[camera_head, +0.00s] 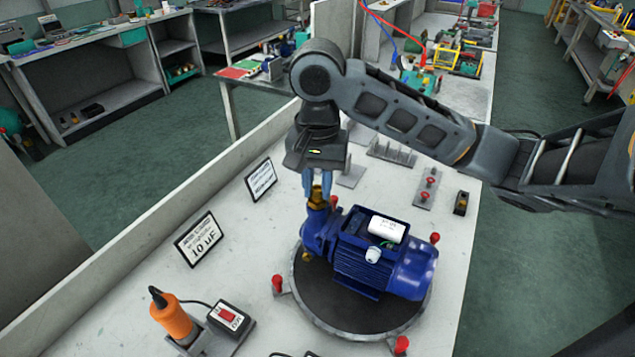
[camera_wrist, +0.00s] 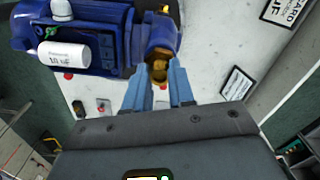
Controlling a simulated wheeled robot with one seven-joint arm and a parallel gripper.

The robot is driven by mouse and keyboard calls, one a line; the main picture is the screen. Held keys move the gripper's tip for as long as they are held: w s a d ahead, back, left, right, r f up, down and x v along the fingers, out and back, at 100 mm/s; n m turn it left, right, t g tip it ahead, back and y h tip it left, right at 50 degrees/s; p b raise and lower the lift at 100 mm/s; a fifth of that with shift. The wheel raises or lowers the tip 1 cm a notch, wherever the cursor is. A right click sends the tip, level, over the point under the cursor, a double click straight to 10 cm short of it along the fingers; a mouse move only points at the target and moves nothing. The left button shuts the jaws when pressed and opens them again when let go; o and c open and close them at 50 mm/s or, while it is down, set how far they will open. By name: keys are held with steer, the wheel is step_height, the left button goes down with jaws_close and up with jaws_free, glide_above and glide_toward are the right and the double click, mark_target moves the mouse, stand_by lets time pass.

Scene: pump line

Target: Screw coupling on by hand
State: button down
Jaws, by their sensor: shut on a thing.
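A blue pump (camera_head: 365,255) lies on a round dark turntable (camera_head: 340,313) on the bench. A brass coupling (camera_head: 318,196) stands at the pump's upward port at its left end. My gripper (camera_head: 317,185) comes down from above with its blue fingers shut on the coupling. In the wrist view the brass coupling (camera_wrist: 159,66) sits between the fingertips, against the blue pump housing (camera_wrist: 157,30). The fingers hide part of it, and I cannot tell how far it is threaded on. A white capacitor (camera_wrist: 65,55) marked 10 uF lies in the pump's open box.
Two sign cards, one reading 10 uF (camera_head: 199,240), stand along the bench's left edge. An orange power tool (camera_head: 172,318) and a red switch box (camera_head: 231,319) are at front left. Red knobs (camera_head: 401,344) stand around the turntable. Metal racks (camera_head: 392,153) are behind.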

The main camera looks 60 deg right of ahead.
steer(key=shift+m, duration=0.3)
steer(key=m, duration=0.3)
stand_by(0.3)
steer(key=shift+m, duration=0.3)
steer(key=m, duration=0.3)
